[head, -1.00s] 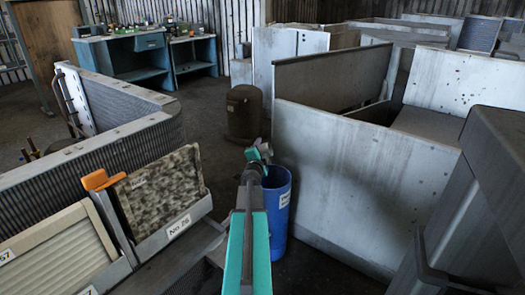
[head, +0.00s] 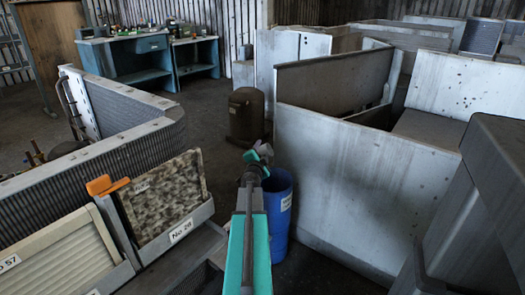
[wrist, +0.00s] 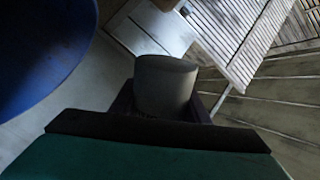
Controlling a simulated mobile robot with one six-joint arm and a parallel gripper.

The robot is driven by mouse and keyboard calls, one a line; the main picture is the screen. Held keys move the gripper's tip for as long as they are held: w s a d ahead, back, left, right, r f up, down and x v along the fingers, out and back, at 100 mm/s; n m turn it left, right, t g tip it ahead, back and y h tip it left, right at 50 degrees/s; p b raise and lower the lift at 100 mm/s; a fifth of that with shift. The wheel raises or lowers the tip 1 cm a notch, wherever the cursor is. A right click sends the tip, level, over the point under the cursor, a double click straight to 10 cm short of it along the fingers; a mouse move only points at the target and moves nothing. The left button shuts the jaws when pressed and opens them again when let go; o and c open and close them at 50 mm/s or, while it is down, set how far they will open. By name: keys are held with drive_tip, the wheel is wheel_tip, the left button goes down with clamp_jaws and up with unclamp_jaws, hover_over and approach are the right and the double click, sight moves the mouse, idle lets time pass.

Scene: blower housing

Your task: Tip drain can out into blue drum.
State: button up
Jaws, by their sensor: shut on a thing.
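The blue drum (head: 279,213) stands on the floor just beyond the end of my arm, with a white label on its side. Its blue wall also fills the upper left of the wrist view (wrist: 35,50). My gripper (head: 260,152) is at the drum's upper left rim in the head view, small and partly hidden by my arm. In the wrist view the gripper (wrist: 160,108) is shut on a grey drain can (wrist: 166,82). The can is beside the drum's blue surface there. Its contents do not show.
A brown cylindrical unit (head: 246,115) stands behind the drum. A tall grey metal panel (head: 350,190) is close on the right. A rack with framed filter panels (head: 165,200) is close on the left. Blue workbenches (head: 140,62) are at the back left.

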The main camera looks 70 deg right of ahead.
drive_tip(key=r+n+p, duration=0.1)
drive_tip(key=n+p, duration=0.1)
drive_tip(key=p, duration=0.1)
drive_tip(key=w+r+n+p, duration=0.1)
drive_tip(key=n+p, duration=0.2)
drive_tip(key=w+r+n+p, duration=0.1)
drive_tip(key=r+n+p, duration=0.1)
drive_tip(key=p, duration=0.1)
drive_tip(key=shift+w+a, duration=0.15)
drive_tip(key=shift+a, duration=0.15)
drive_tip(key=shift+w+r+n+p, duration=0.1)
drive_tip(key=shift+w+n+p, duration=0.05)
drive_tip(key=shift+n+p, duration=0.65)
drive_tip(key=n+p, duration=0.1)
drive_tip(key=p, duration=0.1)
drive_tip(key=w+p, duration=0.1)
drive_tip(key=p, duration=0.1)
drive_tip(key=shift+a+r+n+h, duration=0.15)
drive_tip(key=shift+r+n+h, duration=0.15)
drive_tip(key=shift+n, duration=0.1)
drive_tip(key=shift+n+p, duration=0.4)
drive_tip(key=shift+p, duration=0.05)
